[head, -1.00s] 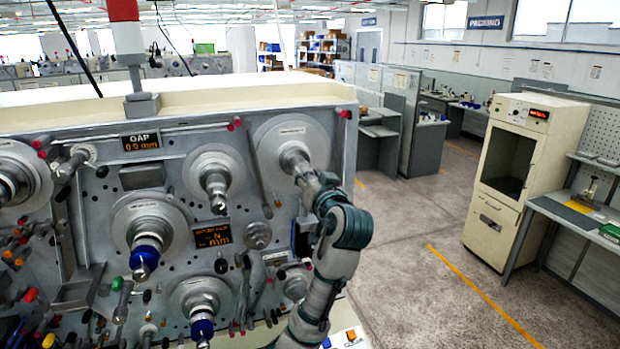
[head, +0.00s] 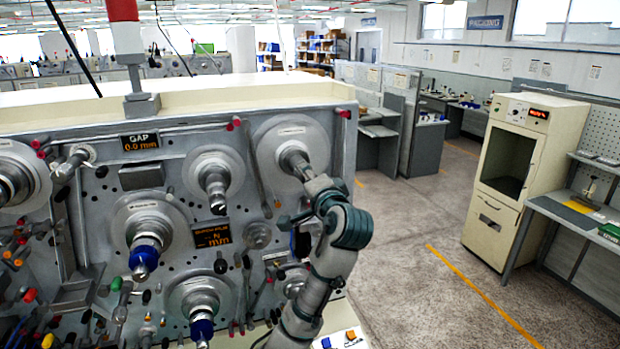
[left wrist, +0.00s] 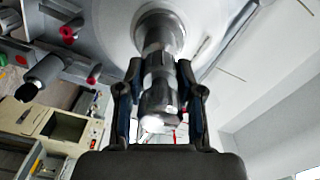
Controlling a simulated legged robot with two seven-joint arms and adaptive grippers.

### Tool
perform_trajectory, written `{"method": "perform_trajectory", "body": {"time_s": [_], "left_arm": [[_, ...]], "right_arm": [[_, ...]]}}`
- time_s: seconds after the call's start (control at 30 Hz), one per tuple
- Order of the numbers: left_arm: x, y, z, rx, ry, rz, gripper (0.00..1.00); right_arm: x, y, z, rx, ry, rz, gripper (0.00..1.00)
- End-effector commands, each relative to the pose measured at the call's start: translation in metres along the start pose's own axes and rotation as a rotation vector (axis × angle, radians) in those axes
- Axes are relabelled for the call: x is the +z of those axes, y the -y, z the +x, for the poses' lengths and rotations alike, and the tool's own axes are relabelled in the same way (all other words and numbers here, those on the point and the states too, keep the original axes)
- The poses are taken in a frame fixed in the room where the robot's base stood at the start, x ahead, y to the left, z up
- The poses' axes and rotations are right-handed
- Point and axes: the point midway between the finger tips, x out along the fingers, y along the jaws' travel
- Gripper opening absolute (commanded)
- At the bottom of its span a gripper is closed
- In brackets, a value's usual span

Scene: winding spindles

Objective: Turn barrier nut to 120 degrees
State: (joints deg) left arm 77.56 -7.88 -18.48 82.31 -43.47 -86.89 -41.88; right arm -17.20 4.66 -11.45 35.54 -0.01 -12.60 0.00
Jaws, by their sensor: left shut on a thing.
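The barrier nut is a dark metal collar (left wrist: 160,92) on a spindle that sticks out from a round pale disc (left wrist: 125,30) in the left wrist view. In the head view the spindle (head: 292,157) stands on the upper right disc (head: 268,150) of the machine face. My left gripper (left wrist: 162,85) has one finger on each side of the collar and is shut on it. In the head view my left gripper (head: 308,176) is at the spindle's outer end, and its fingers partly hide the nut. My right gripper is not in view.
The grey machine panel (head: 165,205) carries several other spindles, knobs and levers close around. A display reading GAP 0.0 mm (head: 140,141) is at upper left. A cream cabinet (head: 520,170) stands at right, with open floor (head: 420,290) between.

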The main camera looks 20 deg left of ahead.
Motion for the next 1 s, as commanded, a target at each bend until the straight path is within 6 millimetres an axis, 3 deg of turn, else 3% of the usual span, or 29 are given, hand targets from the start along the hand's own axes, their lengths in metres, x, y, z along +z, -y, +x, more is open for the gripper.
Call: {"method": "perform_trajectory", "body": {"time_s": [1.0], "left_arm": [[0.0015,-0.0007,0.0023,0.005,0.005,0.933,0.02]], "right_arm": [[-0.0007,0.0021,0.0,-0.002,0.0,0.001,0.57]]}}
